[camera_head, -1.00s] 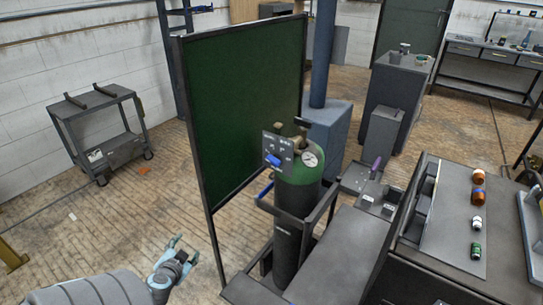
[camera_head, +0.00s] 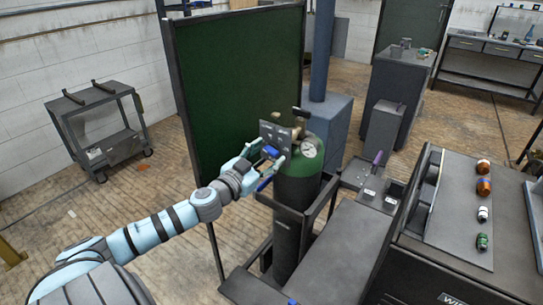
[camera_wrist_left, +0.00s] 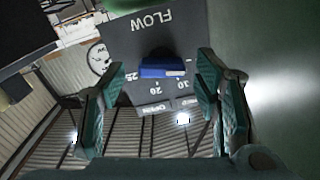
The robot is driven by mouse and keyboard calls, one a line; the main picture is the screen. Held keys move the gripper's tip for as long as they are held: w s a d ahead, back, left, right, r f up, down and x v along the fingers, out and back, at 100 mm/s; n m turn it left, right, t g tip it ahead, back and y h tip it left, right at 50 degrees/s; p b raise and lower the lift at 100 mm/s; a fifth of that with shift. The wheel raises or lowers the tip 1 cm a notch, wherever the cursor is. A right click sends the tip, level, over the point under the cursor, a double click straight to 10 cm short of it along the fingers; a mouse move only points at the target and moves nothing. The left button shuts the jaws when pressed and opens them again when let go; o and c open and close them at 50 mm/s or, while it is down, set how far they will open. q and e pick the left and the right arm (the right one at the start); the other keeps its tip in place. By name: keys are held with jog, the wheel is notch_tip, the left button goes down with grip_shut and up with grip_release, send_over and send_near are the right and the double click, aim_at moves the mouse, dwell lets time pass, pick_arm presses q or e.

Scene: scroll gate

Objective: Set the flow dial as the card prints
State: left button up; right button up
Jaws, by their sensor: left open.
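The blue flow dial (camera_head: 270,152) sits on a dark plate (camera_head: 268,131) at the top of a green-shouldered gas cylinder (camera_head: 300,172). In the left wrist view, the dial (camera_wrist_left: 162,71) is a blue bar under the upside-down word FLOW, with printed numbers such as 25, 20 and 10 around it. My left gripper (camera_head: 265,156) is at the dial. Its jaws are open, with one finger on each side of the dial and visible gaps between. I cannot make out a card with a readable setting. My right gripper is not in view.
A round gauge (camera_head: 308,149) is right of the plate. A dark green screen (camera_head: 235,90) stands behind the cylinder.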

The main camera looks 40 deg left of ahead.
pick_arm(q)
jog(key=shift+w+a+r+p, duration=0.1)
jog(key=shift+w+a+p, duration=0.05)
jog(key=shift+w+p, duration=0.3)
jog(key=shift+w+a+r+p, duration=0.1)
jog(key=shift+w+p, duration=0.25)
jog(key=shift+w, duration=0.1)
jog(key=shift+w+f, duration=0.2)
jog(key=shift+w, duration=0.2)
jog(key=c, duration=1.2)
jog(key=shift+o, duration=0.2)
jog(key=m+p, duration=0.1)
jog(key=m, duration=0.4)
jog(key=shift+d, duration=0.1)
jog(key=shift+m+p, duration=0.6)
jog(key=shift+m, duration=1.8)
jog(key=shift+f, duration=0.1)
